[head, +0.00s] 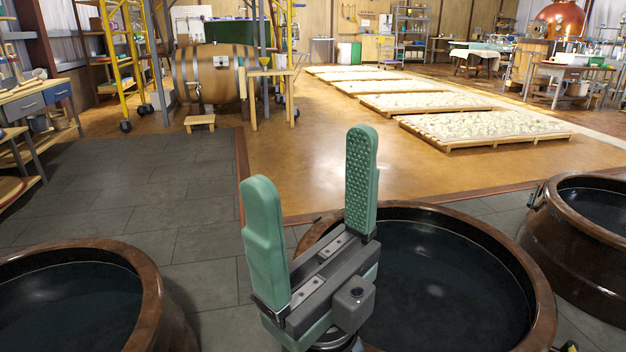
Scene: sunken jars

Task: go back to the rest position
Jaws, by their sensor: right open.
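My right gripper (312,190) stands upright in the lower middle of the head view, its two green padded fingers pointing up and spread wide apart. Nothing is between them. It is in front of the left rim of the middle brown jar (537,285), which holds dark liquid, and it hides part of that rim. My left gripper is not in view.
Another brown jar (152,290) of dark liquid is at the lower left, and a third jar (565,250) is at the right edge. Grey tile floor (150,190) is clear. A barrel (205,85) and low trays (480,143) stand farther back.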

